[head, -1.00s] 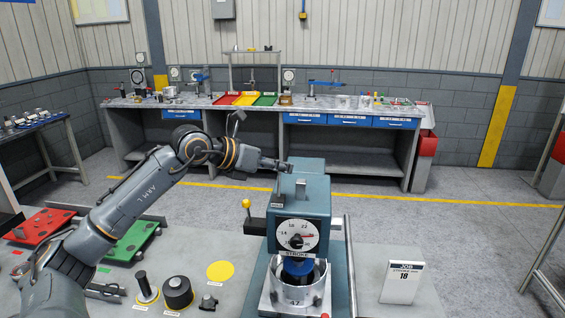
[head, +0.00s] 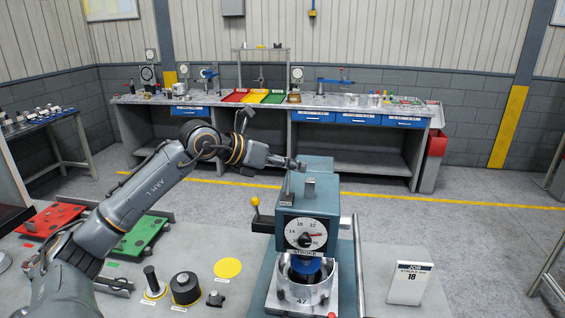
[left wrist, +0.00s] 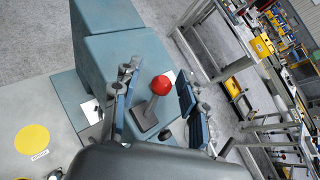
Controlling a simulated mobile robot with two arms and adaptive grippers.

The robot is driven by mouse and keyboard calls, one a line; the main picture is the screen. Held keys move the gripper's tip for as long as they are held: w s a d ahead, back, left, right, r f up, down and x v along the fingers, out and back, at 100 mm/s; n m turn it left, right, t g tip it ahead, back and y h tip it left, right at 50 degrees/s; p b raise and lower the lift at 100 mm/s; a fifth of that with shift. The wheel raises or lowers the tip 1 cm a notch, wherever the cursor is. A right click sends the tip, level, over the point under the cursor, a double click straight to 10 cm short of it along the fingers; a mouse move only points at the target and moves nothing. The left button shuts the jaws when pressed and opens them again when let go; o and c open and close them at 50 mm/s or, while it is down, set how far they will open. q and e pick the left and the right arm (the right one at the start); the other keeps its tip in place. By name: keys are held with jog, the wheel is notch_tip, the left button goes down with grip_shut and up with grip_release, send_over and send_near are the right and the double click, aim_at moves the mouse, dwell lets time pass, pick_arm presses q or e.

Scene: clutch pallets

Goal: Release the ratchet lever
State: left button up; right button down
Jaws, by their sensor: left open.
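The teal press (head: 303,205) stands on the bench, with a stroke dial (head: 305,233) on its front and a blue ram over a metal ring (head: 304,288). In the left wrist view, a short lever with a red ball knob (left wrist: 161,85) rises from the press top. My left gripper (left wrist: 157,103) is open, one finger on each side of this lever, with gaps visible beside the knob. In the head view, my left gripper (head: 296,164) is at the press's upper left edge and the red knob cannot be made out. My right gripper is not in view.
A yellow-knobbed lever (head: 255,201) sticks out at the press's left. A job card (head: 409,283) stands at right. Black parts (head: 185,288), a yellow disc (head: 228,267) and a green plate (head: 139,238) lie at left. A rear workbench (head: 345,107) stands across the floor.

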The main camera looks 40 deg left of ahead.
pick_arm(q)
jog(key=v, duration=1.2)
dwell(0.6)
